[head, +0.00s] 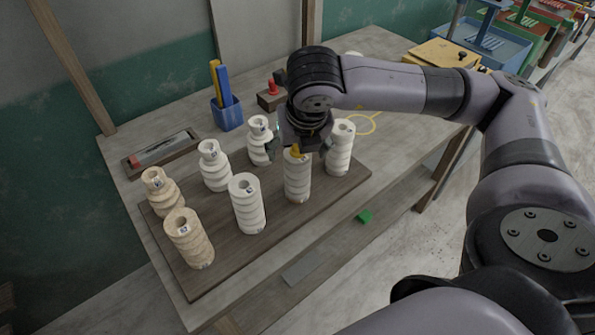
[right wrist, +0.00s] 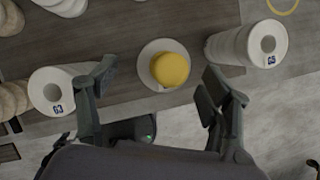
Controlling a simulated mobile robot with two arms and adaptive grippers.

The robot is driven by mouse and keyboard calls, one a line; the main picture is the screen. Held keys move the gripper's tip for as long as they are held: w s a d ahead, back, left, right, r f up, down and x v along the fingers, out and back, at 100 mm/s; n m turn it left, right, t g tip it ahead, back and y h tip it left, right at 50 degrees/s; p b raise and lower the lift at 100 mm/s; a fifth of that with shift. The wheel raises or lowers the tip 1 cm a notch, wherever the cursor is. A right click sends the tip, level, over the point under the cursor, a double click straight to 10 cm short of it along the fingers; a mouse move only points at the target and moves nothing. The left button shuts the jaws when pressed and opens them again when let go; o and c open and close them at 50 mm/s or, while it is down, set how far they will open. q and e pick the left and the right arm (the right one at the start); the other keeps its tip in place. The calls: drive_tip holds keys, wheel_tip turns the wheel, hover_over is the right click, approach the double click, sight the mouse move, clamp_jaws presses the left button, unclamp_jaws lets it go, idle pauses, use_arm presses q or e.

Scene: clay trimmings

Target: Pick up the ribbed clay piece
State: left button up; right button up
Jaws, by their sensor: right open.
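Several pale, ribbed, bottle-like clay pieces stand upright in two rows on a dark board (head: 230,262). In the head view, one piece (head: 298,182) with a yellow top stands just below my right gripper (head: 301,145). In the right wrist view its yellow knob (right wrist: 170,69) and pale rim lie between and slightly beyond the open fingers of my right gripper (right wrist: 158,88). The fingers look apart from it and hold nothing. Which piece the task means is not clear from the pictures. My left gripper is not in view.
Close neighbours are a labelled piece (head: 247,205) to the left and another (head: 340,150) to the right. Behind are a blue cup (head: 227,114) with tools and a tray (head: 160,150).

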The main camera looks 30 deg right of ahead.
sight(298, 158)
drive_tip(key=x, duration=0.1)
drive_tip(key=p+x, duration=0.1)
drive_tip(key=x, duration=0.1)
drive_tip(key=shift+s+d+f+p, duration=0.1)
drive_tip(key=shift+d+f+p, duration=0.15)
drive_tip(key=shift+f+p, duration=0.1)
drive_tip(key=shift+f, duration=0.45)
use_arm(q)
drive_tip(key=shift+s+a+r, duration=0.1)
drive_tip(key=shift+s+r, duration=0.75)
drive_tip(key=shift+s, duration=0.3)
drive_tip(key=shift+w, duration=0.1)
use_arm(e)
drive_tip(key=shift+c, duration=0.6)
drive_tip(key=c, duration=0.4)
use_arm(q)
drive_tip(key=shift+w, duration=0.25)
use_arm(e)
clamp_jaws()
drive_tip(key=shift+w, duration=0.25)
